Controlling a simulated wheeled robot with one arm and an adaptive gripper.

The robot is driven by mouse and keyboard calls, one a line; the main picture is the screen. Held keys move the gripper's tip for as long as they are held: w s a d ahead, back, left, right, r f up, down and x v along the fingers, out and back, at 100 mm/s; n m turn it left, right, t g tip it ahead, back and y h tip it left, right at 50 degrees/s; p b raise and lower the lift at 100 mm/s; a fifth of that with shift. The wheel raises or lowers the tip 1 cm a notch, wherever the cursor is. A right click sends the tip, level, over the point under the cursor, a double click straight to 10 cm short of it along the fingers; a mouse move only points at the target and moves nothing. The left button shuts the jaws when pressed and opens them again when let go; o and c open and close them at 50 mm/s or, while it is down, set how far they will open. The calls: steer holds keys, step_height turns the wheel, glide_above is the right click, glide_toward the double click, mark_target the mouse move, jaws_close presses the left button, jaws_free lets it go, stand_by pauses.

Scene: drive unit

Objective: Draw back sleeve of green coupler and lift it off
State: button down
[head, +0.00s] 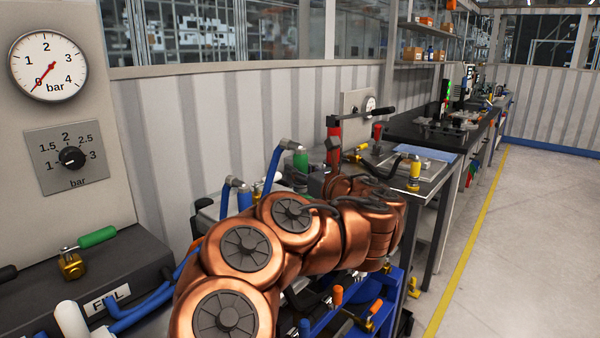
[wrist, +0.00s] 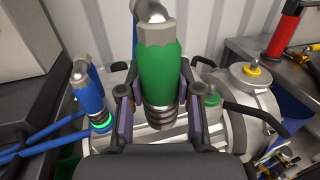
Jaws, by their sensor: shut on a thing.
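The green coupler (wrist: 160,72) stands upright in the middle of the wrist view, with a grey hex collar and a rounded metal elbow above its green sleeve. Ribbed dark metal rings show below the green part. My gripper (wrist: 153,112) has one finger on each side of its lower end and is shut on it. In the head view the green coupler (head: 300,160) shows beyond my copper-coloured arm, which hides my gripper there. Whether the coupler is still seated on a fitting below is hidden by my gripper's body.
A blue coupler (wrist: 90,95) with a glowing green ring stands to the left, with blue hoses. A small green-capped fitting (wrist: 212,98) is close on the right. A yellow-knobbed lid (wrist: 252,72) and a red cylinder (wrist: 285,32) stand further right. The floor (head: 500,220) is clear.

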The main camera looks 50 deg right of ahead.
steer(key=shift+r+p, duration=0.75)
steer(key=shift+r, duration=0.45)
